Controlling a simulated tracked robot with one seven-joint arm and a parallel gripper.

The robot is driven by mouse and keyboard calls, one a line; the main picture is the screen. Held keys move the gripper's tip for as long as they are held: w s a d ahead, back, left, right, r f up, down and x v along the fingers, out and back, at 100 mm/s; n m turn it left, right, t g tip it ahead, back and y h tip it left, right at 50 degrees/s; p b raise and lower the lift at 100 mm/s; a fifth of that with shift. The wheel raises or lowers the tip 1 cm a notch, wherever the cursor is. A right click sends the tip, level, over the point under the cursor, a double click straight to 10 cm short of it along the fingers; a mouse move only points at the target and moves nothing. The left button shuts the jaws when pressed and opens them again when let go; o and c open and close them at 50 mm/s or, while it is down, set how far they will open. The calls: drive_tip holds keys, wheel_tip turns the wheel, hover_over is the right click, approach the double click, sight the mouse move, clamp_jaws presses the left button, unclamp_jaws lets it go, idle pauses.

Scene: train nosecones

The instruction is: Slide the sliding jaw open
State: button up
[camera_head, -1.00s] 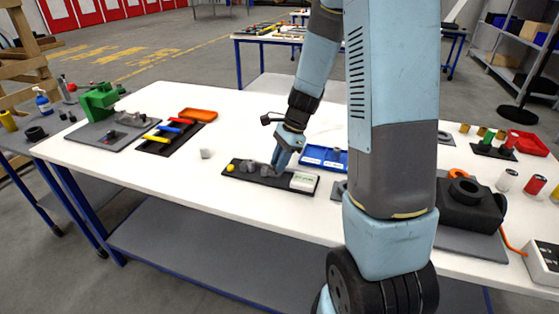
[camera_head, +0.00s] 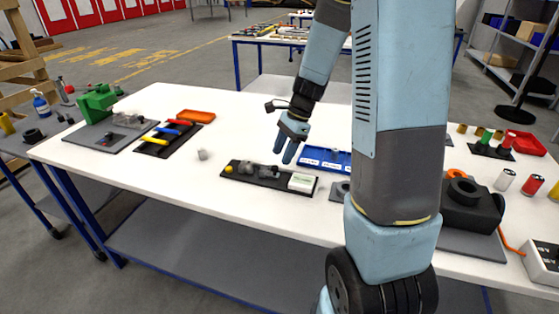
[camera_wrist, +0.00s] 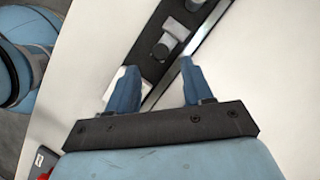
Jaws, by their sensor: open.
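I cannot tell for sure which one slides. My gripper (camera_head: 288,157) is open and empty, above and behind the right half of the base. In the wrist view my gripper (camera_wrist: 158,70) has its fingers apart, with a grey block (camera_wrist: 165,45) on the black strip (camera_wrist: 150,28) beyond them.
A blue tray (camera_head: 325,158) sits close behind and right of the fixture. A small grey cube (camera_head: 202,154) lies to the left. Further left are a black tray with coloured handles (camera_head: 168,138) and a green vise (camera_head: 97,101).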

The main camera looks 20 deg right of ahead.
drive_tip(key=v, duration=0.9)
drive_tip(key=shift+d+r, duration=0.15)
drive_tip(key=shift+r, duration=0.15)
drive_tip(key=s+a+r+n+t+h, duration=0.2)
drive_tip(key=s+r+n, duration=0.4)
drive_tip(key=s, duration=0.5)
drive_tip(key=s+a+r+n+t+h, duration=0.1)
drive_tip(key=s+r+n+t, duration=0.3)
drive_tip(key=s+n, duration=0.6)
wheel_tip(320, 180, up, 2)
drive_tip(key=shift+s+a+r+h, duration=0.15)
drive_tip(key=shift+s+a+h, duration=0.25)
drive_tip(key=shift+s+h, duration=0.25)
